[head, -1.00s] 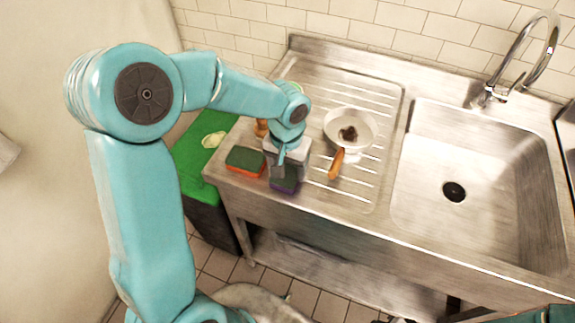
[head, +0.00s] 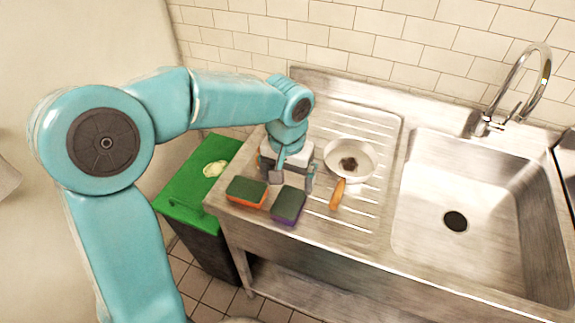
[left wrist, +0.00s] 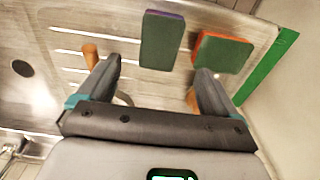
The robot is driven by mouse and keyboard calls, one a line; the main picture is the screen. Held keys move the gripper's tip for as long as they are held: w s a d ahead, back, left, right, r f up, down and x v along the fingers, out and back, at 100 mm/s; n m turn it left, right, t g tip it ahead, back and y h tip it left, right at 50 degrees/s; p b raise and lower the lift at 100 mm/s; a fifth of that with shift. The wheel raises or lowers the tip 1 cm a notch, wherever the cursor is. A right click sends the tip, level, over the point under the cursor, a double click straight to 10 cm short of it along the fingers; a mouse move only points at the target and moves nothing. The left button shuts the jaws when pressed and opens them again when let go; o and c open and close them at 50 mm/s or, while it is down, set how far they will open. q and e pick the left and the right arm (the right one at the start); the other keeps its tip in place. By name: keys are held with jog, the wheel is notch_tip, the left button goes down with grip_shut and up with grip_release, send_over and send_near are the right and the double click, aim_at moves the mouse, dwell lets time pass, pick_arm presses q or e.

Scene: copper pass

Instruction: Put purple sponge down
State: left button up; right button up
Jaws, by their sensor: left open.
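The purple sponge (head: 289,204), with a dark green top, lies flat near the front edge of the steel drainboard (head: 374,200). It also shows in the left wrist view (left wrist: 162,41), beyond the fingertips and between their lines. My left gripper (head: 290,178) is open and empty, just behind the sponge and apart from it. In the left wrist view its two fingers (left wrist: 159,70) are spread wide with nothing between them. An orange sponge (head: 247,192) with a green top lies just left of the purple one. My right gripper is not in view.
A small pan (head: 350,159) with an orange-brown handle (head: 338,194) stands to the right on the drainboard. The sink basin (head: 487,190) and tap (head: 522,95) are farther right. A green-lidded bin (head: 190,196) stands left of the counter.

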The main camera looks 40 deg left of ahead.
pick_arm(q)
jog(key=shift+r, duration=2.05)
jog(key=shift+s, duration=0.15)
